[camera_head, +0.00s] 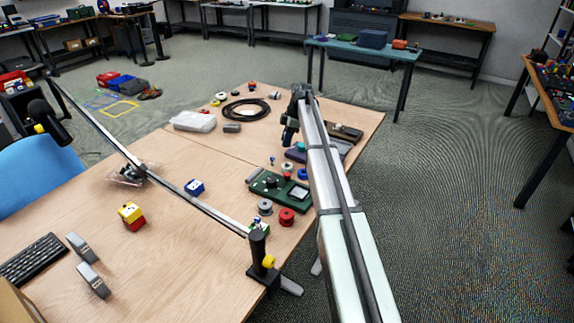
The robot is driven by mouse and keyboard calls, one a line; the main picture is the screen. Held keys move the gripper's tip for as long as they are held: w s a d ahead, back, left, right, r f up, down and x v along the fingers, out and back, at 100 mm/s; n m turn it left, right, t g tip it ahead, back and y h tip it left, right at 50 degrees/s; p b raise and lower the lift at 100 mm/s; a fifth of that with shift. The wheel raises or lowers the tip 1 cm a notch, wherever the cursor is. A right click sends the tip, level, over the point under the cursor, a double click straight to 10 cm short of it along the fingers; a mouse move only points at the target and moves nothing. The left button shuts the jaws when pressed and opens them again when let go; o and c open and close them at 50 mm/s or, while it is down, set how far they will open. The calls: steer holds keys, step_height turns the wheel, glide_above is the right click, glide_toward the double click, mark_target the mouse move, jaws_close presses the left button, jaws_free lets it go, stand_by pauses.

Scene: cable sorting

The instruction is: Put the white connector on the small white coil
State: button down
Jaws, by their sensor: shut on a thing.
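My arm reaches from the bottom right over the table, and my dark gripper (288,138) hangs above the far right part of the tabletop. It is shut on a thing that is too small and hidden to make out. I cannot pick out the white connector with certainty. A small whitish round piece (221,96) lies left of the large black cable coil (246,109) and may be the small white coil. Another small pale round piece (287,167) lies below my gripper, partly beside my arm.
A green board (272,187), a grey spool (265,207) and a red spool (287,217) lie left of my arm. A clear-white box (193,121) and a grey block (232,128) lie near the black coil. A long bar on a black stand (260,255) crosses the table.

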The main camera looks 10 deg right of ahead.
mark_target(284, 166)
steer(key=shift+f, duration=4.9)
steer(key=shift+f, duration=0.15)
steer(key=c, duration=0.8)
jaws_free()
steer(key=v, duration=1.2)
